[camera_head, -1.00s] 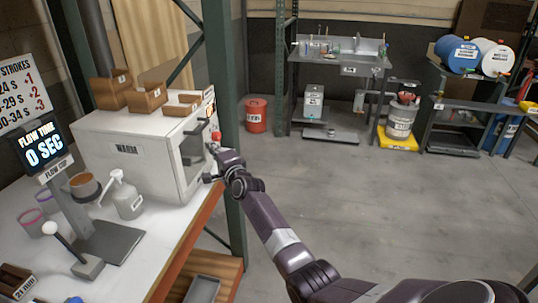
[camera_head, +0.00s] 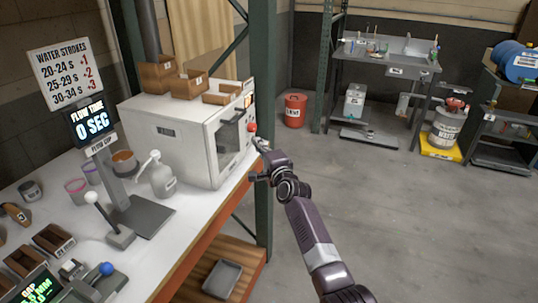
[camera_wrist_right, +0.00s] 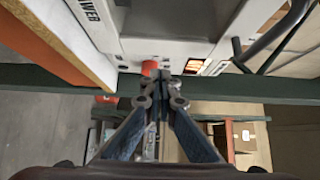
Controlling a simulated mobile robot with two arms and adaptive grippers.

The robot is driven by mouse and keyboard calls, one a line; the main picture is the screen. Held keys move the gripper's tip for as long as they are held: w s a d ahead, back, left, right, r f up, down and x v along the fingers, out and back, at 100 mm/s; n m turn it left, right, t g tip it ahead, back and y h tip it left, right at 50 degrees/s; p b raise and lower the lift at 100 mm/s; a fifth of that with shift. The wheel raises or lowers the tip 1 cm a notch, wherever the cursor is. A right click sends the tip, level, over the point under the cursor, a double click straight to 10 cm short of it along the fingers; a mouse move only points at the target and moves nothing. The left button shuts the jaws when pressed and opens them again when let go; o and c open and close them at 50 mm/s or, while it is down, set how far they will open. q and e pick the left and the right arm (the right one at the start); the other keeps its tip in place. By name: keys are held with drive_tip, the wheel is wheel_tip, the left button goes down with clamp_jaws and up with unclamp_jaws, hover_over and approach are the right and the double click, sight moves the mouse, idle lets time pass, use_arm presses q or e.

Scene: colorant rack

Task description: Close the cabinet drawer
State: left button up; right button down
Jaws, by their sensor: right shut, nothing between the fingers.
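A white box-shaped cabinet (camera_head: 166,145) stands on the white bench, with a dark handle (camera_head: 232,130) on its front face. A red round knob (camera_head: 252,127) is at the right of that front; it also shows in the wrist view (camera_wrist_right: 149,68). No open drawer can be made out clearly. My right gripper (camera_head: 259,144) is at the cabinet's front right, close to the knob. In the wrist view its fingertips (camera_wrist_right: 163,78) are together and empty, just beside the red knob; contact cannot be told. My left gripper is not in view.
Several brown bins (camera_head: 188,83) sit on the cabinet. A green rack post (camera_head: 263,110) rises behind my gripper. The floor to the right is open.

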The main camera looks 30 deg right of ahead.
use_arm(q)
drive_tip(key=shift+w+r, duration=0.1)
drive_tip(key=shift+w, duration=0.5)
use_arm(e)
drive_tip(key=s, duration=0.7)
drive_tip(key=shift+s, duration=0.2)
